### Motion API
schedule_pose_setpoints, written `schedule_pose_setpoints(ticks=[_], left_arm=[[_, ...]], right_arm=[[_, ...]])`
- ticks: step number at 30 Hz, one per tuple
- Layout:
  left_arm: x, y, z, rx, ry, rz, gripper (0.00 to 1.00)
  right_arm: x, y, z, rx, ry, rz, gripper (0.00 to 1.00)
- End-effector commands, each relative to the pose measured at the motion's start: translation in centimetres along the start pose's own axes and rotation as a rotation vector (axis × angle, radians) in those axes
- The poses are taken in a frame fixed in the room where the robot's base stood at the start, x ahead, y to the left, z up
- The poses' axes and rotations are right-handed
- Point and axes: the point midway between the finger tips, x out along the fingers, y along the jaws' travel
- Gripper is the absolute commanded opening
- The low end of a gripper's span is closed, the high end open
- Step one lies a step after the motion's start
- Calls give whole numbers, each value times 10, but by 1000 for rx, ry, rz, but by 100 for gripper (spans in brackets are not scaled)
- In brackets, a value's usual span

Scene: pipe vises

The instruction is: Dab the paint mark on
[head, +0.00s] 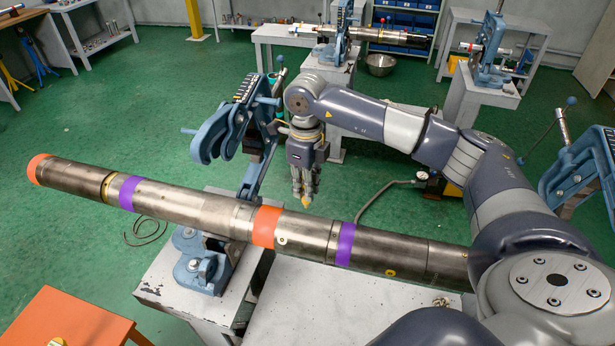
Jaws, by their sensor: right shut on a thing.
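A long steel pipe (190,207) with orange and purple bands lies across the foreground in a blue vise (200,265). The vise's upper part (235,125) stands swung up behind the pipe. A small yellow spot (390,273) shows on the pipe right of the right purple band (345,245). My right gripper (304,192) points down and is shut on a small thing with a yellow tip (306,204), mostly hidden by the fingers. In the picture the tip is just above the pipe, right of the middle orange band (266,227); I cannot tell whether it touches. My left gripper is out of view.
A pale worktable (330,310) lies below the pipe, and an orange table (70,320) stands at the lower left. Another blue vise (580,165) is at the right edge. More vises with pipes (375,35) stand at the back. Green floor is open at the left.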

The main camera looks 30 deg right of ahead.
Motion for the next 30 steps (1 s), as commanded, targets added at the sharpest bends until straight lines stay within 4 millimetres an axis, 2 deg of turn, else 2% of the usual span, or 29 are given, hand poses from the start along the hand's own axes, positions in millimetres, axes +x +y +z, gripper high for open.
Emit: schedule_pose_setpoints(ticks=[3,8,24,30], left_arm=[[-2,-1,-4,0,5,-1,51],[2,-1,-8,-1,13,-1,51],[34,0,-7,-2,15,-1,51],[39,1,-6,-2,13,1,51]], right_arm=[[-1,-5,0,69,1,0,0],[5,-6,0,83,1,-1,0],[56,-6,0,78,0,0,0],[62,-6,0,78,0,-1,0]])
